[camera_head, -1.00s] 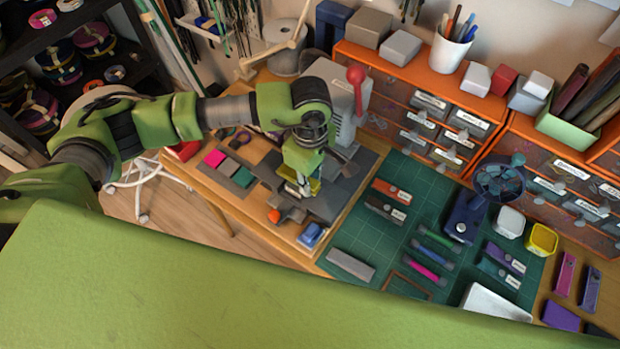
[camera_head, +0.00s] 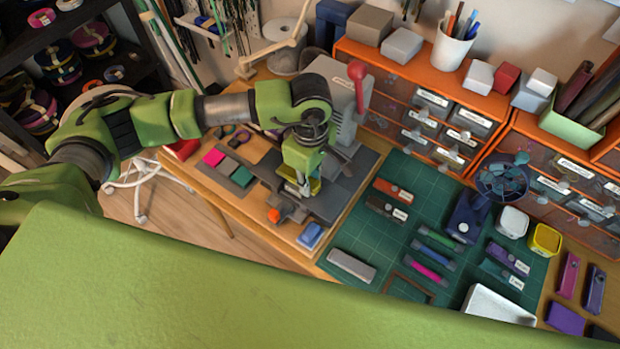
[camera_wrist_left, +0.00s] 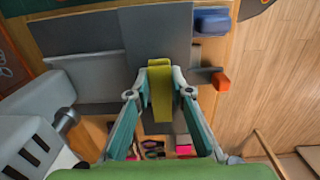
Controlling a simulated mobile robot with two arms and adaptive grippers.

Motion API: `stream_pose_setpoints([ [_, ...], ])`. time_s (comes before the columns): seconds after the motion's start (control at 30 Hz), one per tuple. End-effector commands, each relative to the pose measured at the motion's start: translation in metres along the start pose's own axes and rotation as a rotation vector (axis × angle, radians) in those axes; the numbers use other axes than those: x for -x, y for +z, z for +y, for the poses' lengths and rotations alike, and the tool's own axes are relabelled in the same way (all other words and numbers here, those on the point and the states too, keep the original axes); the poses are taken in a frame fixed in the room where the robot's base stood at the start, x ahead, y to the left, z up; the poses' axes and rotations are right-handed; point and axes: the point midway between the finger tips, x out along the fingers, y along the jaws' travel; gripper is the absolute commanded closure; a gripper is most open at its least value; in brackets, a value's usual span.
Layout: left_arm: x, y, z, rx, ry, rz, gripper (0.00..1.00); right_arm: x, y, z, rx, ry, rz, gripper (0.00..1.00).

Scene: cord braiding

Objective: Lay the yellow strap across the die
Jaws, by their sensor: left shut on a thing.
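The yellow strap (camera_wrist_left: 160,92) is between the fingers of my left gripper (camera_wrist_left: 163,76) in the left wrist view and sticks out on both sides of the grip. In the head view, my left gripper (camera_head: 304,188) points down over the dark grey base plate (camera_head: 346,188) of the press (camera_head: 338,100) with the red lever. A bit of the strap (camera_head: 314,186) shows beside the fingers there. I cannot make out the die clearly under the gripper, nor whether the strap touches anything below. My right gripper is not in view.
An orange-ended part (camera_head: 273,215) and a blue block (camera_head: 311,235) lie near the table's front edge. Pink and grey swatches (camera_head: 214,157) lie left of the gripper. A green cutting mat (camera_head: 365,245) with several tools and orange drawer units (camera_head: 405,75) are to the right.

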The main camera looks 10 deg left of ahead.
Motion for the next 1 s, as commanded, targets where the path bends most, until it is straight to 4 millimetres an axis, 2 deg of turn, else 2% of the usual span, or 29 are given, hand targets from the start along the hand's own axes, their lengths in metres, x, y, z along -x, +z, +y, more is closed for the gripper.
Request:
stream_pose_setpoints([
  [0.47,-0.0021,-0.0001,0.0000,0.000,0.000,0.000,0.96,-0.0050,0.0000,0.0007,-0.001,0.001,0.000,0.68],
  [0.5,-0.0021,-0.0001,0.0000,0.000,0.000,0.000,0.75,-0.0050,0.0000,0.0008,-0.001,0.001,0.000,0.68],
  [0.57,-0.0021,-0.0001,0.0000,0.000,0.000,0.000,0.60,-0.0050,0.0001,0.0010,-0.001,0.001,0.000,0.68],
  [0.87,-0.0021,-0.0001,0.0000,0.000,0.000,0.000,0.60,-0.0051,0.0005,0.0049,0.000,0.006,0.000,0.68],
  [1.0,0.0051,0.0001,0.0008,0.001,0.002,-0.001,0.60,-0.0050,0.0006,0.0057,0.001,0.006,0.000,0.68],
])
